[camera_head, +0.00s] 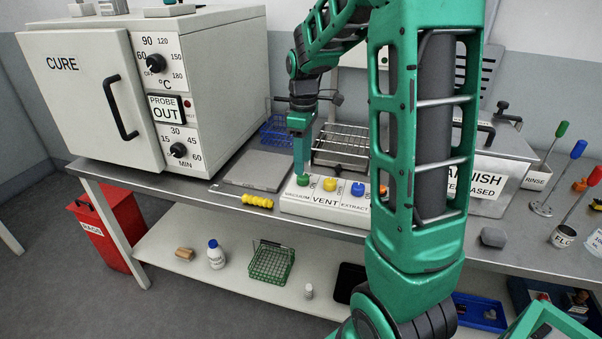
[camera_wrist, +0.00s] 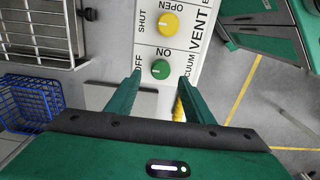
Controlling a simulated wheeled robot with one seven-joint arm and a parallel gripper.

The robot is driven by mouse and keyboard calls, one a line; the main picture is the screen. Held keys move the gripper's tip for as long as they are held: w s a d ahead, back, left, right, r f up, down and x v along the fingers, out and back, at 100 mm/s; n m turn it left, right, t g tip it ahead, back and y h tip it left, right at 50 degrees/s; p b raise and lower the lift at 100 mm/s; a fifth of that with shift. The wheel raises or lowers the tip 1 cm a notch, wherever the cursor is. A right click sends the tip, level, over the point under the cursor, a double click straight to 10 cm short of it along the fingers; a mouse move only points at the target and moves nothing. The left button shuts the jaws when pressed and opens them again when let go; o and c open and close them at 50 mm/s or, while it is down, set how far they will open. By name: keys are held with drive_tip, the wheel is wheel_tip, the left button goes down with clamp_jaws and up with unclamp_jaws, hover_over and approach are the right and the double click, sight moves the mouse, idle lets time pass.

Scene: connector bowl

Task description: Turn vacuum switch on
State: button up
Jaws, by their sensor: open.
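The green vacuum knob (camera_head: 303,180) is at the left end of a white switch panel (camera_head: 324,200) on the bench. In the wrist view the green knob (camera_wrist: 160,69) has OFF to its left and ON above it. Its small white mark seems to face the OFF side. My gripper (camera_head: 300,168) points down at the knob in the head view. In the wrist view my gripper (camera_wrist: 159,82) is open, with one finger on each side of the knob's near side. I cannot tell whether either finger touches it.
A yellow vent knob (camera_head: 330,184) and a blue extract knob (camera_head: 358,188) sit to the right on the panel. A yellow ribbed object (camera_head: 257,201) lies left of the panel. A wire rack (camera_head: 342,145) and blue basket (camera_head: 276,131) stand behind; a CURE oven (camera_head: 150,90) is left.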

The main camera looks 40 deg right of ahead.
sight(303, 179)
drive_tip(key=shift+f, duration=2.55)
drive_tip(key=c, duration=1)
